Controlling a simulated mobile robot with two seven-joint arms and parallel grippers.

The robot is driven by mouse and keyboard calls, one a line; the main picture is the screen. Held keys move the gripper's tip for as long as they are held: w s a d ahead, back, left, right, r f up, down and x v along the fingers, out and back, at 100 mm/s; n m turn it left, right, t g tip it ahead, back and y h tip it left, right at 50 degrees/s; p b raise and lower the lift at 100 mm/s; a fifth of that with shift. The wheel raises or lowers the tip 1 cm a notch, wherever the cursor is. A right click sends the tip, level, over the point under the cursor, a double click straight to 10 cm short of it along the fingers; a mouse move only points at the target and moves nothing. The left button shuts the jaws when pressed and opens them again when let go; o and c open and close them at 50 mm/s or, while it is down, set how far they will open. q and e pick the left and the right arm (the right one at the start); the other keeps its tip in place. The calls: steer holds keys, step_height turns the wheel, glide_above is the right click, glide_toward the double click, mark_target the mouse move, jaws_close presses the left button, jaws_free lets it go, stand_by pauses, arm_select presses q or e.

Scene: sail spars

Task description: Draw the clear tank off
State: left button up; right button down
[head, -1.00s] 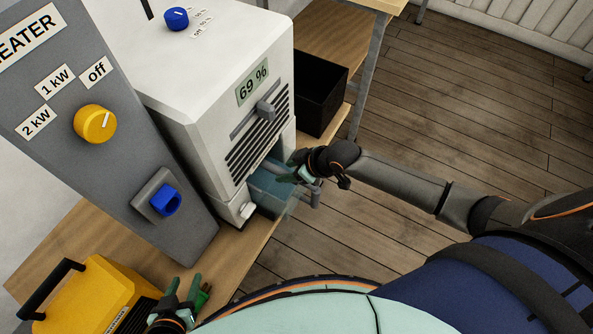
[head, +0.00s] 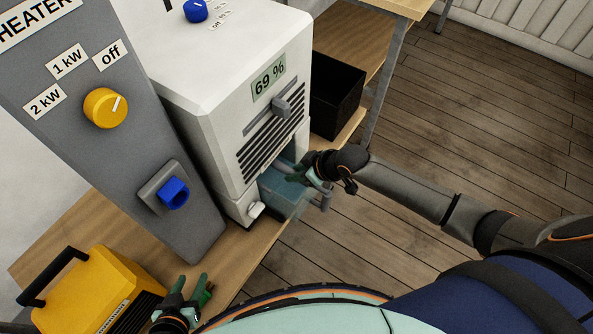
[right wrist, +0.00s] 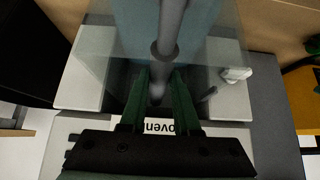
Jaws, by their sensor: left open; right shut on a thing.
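The clear tank (head: 283,196), bluish and see-through, sits low in the front of the white dehumidifier-like machine (head: 200,85). Its front part sticks out of the bay past the shelf edge. My right gripper (head: 316,178) is at the tank's front, shut on its grey bar handle. In the right wrist view the handle (right wrist: 167,45) runs between the green fingers (right wrist: 160,98), and the clear tank wall (right wrist: 222,50) shows around it. My left gripper (head: 188,290) is open and empty at the bottom left, near the yellow case. How much water is in the tank cannot be told.
A grey heater panel (head: 120,130) with a yellow knob and blue switch stands left of the machine. A yellow case (head: 85,290) sits at the lower left. A black open bin (head: 335,97) is right of the machine. The wooden floor (head: 480,110) at right is clear.

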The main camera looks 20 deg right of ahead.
steer(key=shift+w+r+p, duration=0.15)
steer(key=shift+r+p, duration=0.25)
stand_by(0.8)
